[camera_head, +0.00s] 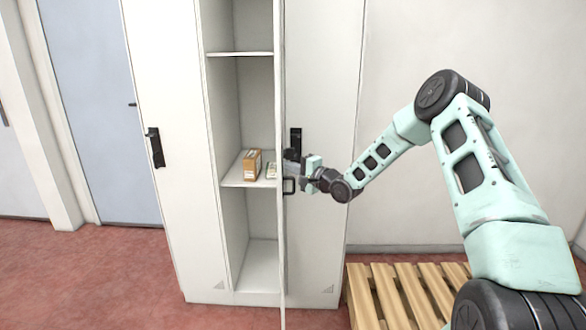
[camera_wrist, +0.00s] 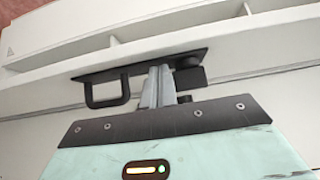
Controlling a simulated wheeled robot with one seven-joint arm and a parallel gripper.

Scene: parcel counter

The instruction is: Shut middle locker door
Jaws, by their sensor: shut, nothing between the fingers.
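The middle locker door (camera_head: 282,240) stands open, swung out toward me and seen nearly edge-on in the head view. Its black handle (camera_head: 289,186) is on the right-hand face. In the wrist view the handle shows as a dark plate with a loop (camera_wrist: 106,103). My gripper (camera_head: 291,160) is at the right side of this door, by the handle. In the wrist view my gripper (camera_wrist: 158,83) is shut and empty, its fingertips over or against the handle plate beside the loop; contact is unclear. The open middle compartment (camera_head: 256,100) shows its shelves.
A brown carton (camera_head: 252,165) and a small pale item (camera_head: 271,170) lie on the middle shelf, inside the compartment. The left door (camera_head: 170,60) and right door (camera_head: 325,90) are shut. A wooden pallet (camera_head: 405,290) lies on the floor at right. Red floor (camera_head: 110,270) is clear at left.

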